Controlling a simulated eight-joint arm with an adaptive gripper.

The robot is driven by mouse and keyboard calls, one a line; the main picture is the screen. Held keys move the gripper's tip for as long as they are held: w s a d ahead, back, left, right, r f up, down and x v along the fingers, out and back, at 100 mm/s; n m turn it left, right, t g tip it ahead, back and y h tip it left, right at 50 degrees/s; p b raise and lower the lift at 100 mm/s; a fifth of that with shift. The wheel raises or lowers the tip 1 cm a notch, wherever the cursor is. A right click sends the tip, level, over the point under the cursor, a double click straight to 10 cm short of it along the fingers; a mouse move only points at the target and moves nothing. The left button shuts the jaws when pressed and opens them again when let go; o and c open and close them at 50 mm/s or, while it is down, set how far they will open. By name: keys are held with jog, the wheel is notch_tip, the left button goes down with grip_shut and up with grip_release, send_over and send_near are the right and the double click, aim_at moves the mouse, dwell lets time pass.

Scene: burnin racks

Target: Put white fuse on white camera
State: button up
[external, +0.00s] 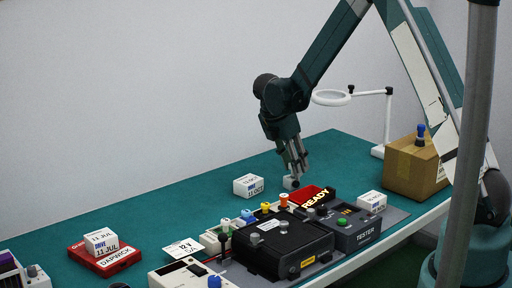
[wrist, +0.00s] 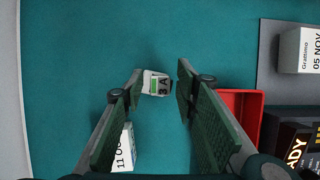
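A small white block with a green patch and "3 A" on it, which looks like the white fuse (wrist: 156,83), lies on the green table between my fingertips in the wrist view. In the external view the white fuse (external: 289,182) is partly hidden behind my fingertips. My gripper (external: 296,177) points down at it. In the wrist view my gripper (wrist: 160,76) is open, with its fingers on either side of the fuse and a gap at the right. I cannot tell which thing is the white camera. A white device (external: 182,275) stands at the front left.
A white dated box (external: 248,186) stands just left of the fuse. A red bin (wrist: 240,108) and READY sign (external: 316,199) are close on the right. A black unit (external: 285,248), a tester (external: 352,232) and a cardboard box (external: 409,168) stand nearby. The back left table is clear.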

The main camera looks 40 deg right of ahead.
jog(key=shift+r, duration=0.1)
dwell(0.3)
jog(key=v, duration=1.2)
jog(key=shift+r, duration=0.2)
dwell(0.5)
